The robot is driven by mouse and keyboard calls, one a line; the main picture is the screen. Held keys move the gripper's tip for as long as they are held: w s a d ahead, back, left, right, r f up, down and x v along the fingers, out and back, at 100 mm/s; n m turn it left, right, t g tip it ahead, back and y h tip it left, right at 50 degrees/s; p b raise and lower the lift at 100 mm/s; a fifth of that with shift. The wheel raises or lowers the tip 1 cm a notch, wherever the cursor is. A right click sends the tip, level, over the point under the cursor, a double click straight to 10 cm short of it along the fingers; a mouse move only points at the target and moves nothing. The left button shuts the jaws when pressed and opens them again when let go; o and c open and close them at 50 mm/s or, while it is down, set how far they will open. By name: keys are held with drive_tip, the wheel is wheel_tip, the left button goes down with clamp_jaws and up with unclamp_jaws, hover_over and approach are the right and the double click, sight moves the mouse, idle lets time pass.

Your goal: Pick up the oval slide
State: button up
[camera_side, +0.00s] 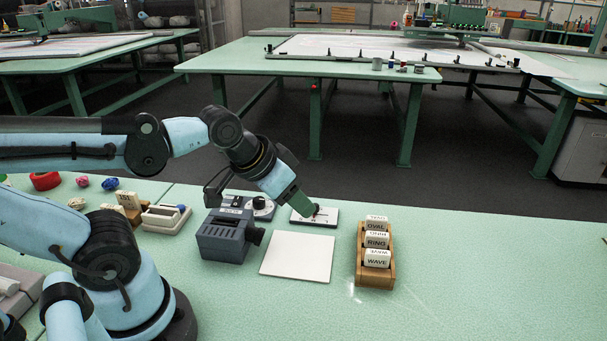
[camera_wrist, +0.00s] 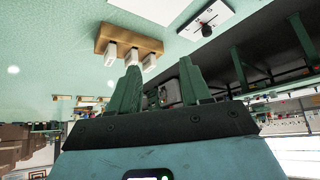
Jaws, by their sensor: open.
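The oval slide (camera_side: 376,225) is a white block marked OVAL, at the far end of a small wooden rack (camera_side: 362,270). In front of it in the rack stand the ring slide (camera_side: 376,241) and the wave slide (camera_side: 377,259). My gripper (camera_side: 312,212) is open and empty, tilted down over a white plate with a black knob, left of the rack. In the wrist view the gripper's green fingers (camera_wrist: 160,66) are apart, with the rack (camera_wrist: 128,36) beyond them. Three white slides show there, their labels unreadable; by position, the oval slide (camera_wrist: 149,62) is the rightmost.
A white square pad (camera_side: 297,258) lies left of the rack. A grey-blue device (camera_side: 224,239) stands left of the pad. The white knob plate (camera_side: 328,219) sits near the table's far edge. The table right of the rack is clear.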

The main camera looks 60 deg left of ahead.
drive_tip(key=w+d+r+m+g, duration=0.25)
drive_tip(key=w+r+m, duration=0.2)
drive_tip(key=w, duration=0.45)
drive_tip(key=m+g, duration=0.4)
drive_tip(key=g, duration=0.1)
hover_over(377, 218)
drive_tip(key=shift+t, duration=0.25)
drive_tip(key=f, duration=0.9)
drive_tip(key=shift+w+d+f, duration=0.15)
drive_tip(key=shift+w+f, duration=0.15)
drive_tip(key=shift+f, duration=0.05)
drive_tip(key=shift+s+f, duration=0.15)
drive_tip(key=shift+f, duration=1.15)
drive_tip(key=shift+s+f, duration=0.15)
drive_tip(key=shift+f, duration=1.15)
clamp_jaws()
